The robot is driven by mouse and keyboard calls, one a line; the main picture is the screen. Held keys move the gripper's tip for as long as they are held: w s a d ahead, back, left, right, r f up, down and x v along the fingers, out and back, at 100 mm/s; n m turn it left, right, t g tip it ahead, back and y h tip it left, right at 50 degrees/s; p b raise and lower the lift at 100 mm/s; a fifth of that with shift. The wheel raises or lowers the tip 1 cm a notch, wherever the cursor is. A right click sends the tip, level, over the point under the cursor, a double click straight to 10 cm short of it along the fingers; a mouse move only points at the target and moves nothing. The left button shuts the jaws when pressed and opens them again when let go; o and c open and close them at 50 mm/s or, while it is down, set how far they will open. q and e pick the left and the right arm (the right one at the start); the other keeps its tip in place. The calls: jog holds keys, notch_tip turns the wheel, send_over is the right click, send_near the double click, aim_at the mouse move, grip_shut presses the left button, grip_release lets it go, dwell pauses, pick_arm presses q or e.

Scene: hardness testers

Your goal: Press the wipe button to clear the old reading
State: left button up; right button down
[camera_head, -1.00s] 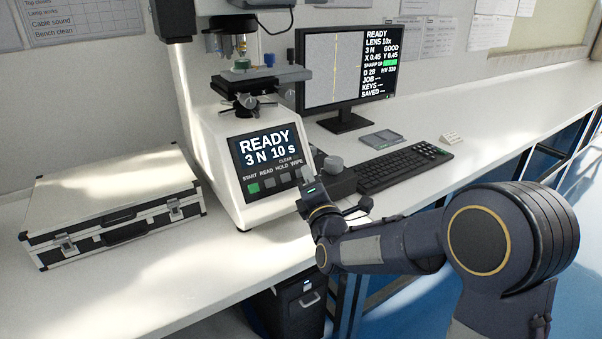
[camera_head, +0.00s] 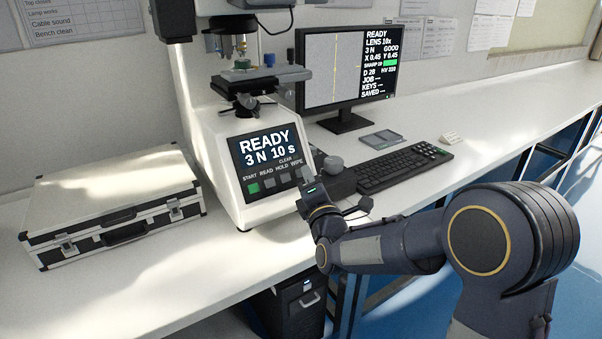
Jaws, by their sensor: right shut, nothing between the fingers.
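The white hardness tester (camera_head: 212,150) stands on the bench with its sloped front panel facing me. Its screen (camera_head: 265,147) reads READY, 3 N 10 s. Below it is a row of buttons labelled START, READ, HOLD and WIPE. The start button (camera_head: 253,188) is green; the read button (camera_head: 269,183) and hold button (camera_head: 285,178) are grey. My right gripper (camera_head: 305,176) is shut and empty, its tips at the right end of the row under the WIPE label. It covers the wipe button, so I cannot tell whether it touches it. My left gripper is out of view.
A monitor (camera_head: 345,68) stands behind, with a keyboard (camera_head: 404,167) and a small grey tray (camera_head: 381,138) in front of it. A silver case (camera_head: 110,200) lies left of the tester. The bench's right far part is clear.

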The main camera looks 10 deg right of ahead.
jog(key=shift+f, duration=0.1)
dwell(0.3)
jog(key=shift+w+a+f+b, duration=0.1)
jog(key=shift+w+b, duration=0.2)
jog(key=shift+w, duration=0.05)
jog(key=shift+w+a+f, duration=0.1)
jog(key=shift+w+f, duration=0.05)
jog(key=shift+w, duration=0.1)
dwell(0.5)
dwell(0.3)
jog(key=shift+s+d+r, duration=0.2)
jog(key=shift+s+r, duration=0.2)
jog(key=shift+s, duration=0.25)
jog(key=s, duration=0.1)
jog(key=s+d+r+p, duration=0.1)
jog(key=s+r, duration=0.1)
jog(key=s, duration=0.1)
jog(key=shift+d+r+p, duration=0.25)
jog(key=shift+p, duration=0.05)
